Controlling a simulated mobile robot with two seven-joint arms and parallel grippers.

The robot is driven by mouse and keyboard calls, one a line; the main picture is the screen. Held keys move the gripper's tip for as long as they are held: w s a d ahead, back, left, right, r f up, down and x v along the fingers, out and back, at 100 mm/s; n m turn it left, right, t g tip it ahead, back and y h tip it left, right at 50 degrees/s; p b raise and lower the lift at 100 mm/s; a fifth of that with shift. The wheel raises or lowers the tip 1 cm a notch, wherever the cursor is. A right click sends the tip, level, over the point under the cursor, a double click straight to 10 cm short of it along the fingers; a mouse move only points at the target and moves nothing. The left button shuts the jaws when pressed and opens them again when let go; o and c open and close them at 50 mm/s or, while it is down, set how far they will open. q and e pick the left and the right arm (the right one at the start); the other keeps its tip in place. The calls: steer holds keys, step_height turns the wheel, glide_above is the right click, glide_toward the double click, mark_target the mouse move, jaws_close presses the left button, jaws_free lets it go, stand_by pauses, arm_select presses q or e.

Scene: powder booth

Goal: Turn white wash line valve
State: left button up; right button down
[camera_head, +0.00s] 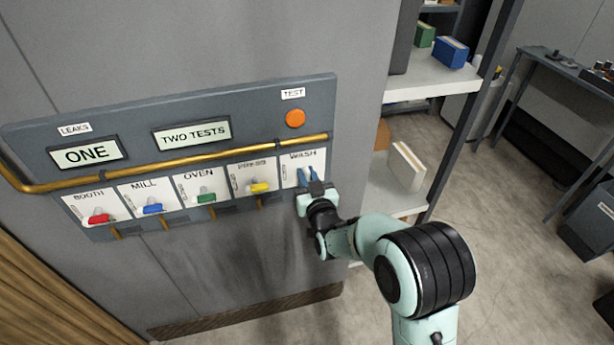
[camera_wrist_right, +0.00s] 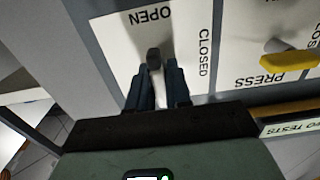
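The white wash line valve (camera_wrist_right: 156,84) sits on the card marked WASH (camera_head: 303,157), the rightmost on the grey wall panel. In the right wrist view its white handle lies between my right gripper's two dark blue fingers (camera_wrist_right: 157,90), which appear close against both its sides. A dark stub shows at the handle's far end, near the word OPEN; CLOSED is printed to the right. In the head view my right gripper (camera_head: 308,177) reaches the card and hides most of the valve. My left gripper is out of view.
Red (camera_head: 99,218), blue (camera_head: 153,208), green (camera_head: 206,198) and yellow (camera_head: 259,187) valves line the panel leftward. A brass pipe (camera_head: 200,160) runs above them, with an orange button (camera_head: 295,118) higher up.

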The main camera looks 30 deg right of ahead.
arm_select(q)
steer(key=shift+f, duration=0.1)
